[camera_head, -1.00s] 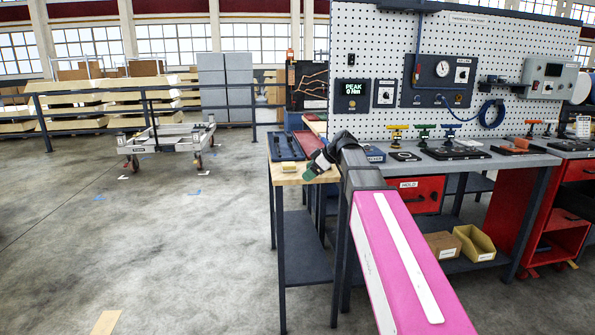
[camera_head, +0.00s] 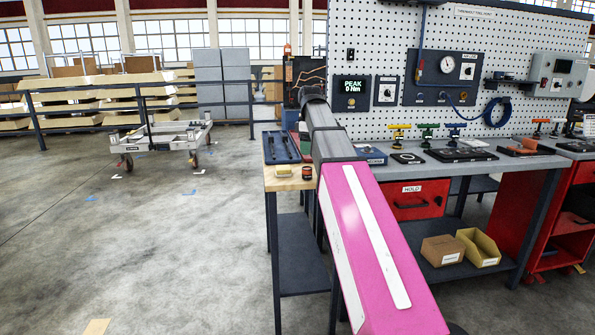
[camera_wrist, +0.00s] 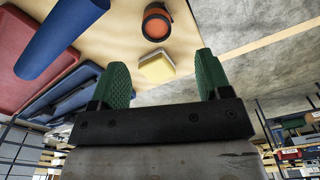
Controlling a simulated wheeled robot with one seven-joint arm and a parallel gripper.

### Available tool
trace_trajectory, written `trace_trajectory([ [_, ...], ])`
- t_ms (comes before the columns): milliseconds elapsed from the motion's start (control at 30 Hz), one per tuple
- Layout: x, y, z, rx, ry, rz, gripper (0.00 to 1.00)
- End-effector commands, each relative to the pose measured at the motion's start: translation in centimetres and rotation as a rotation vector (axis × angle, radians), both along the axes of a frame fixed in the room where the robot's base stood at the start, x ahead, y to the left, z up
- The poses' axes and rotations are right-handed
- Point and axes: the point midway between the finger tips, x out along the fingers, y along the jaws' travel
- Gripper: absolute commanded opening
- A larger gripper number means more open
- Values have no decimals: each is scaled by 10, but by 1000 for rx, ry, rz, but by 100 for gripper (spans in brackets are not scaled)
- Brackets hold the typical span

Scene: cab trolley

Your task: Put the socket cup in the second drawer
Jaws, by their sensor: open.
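A small dark round cup with an orange-red end, which looks like the socket cup (camera_head: 308,172), stands on the wooden bench end. It also shows at the top of the wrist view (camera_wrist: 157,22), beyond a yellow and white block. My gripper (camera_wrist: 163,74) has its two green fingers wide apart with nothing between them; the cup lies ahead of them. A red drawer front labelled HOLD (camera_head: 416,199) is shut under the grey bench. Which drawer is the second one I cannot tell.
The yellow block (camera_head: 284,171) sits left of the cup, beside a dark blue tray (camera_head: 281,147). A blue cylinder (camera_wrist: 60,40) lies near the cup. Cardboard and yellow bins (camera_head: 478,246) stand on the low shelf. A red cabinet (camera_head: 570,230) is at right.

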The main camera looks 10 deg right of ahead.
Motion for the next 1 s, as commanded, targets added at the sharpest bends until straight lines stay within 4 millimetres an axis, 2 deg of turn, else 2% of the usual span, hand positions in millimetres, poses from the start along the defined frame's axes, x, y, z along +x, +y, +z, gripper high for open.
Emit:
trace_trajectory([
  [100, -2, -6, 7, -31, 14, -16, 71],
  [200, -4, -7, 3, -36, 17, -18, 71],
  [500, -4, -6, -38, -34, 17, -17, 71],
  [767, -3, -6, -54, -34, 15, -16, 71],
  [1000, -5, -4, -84, -33, 16, -16, 71],
])
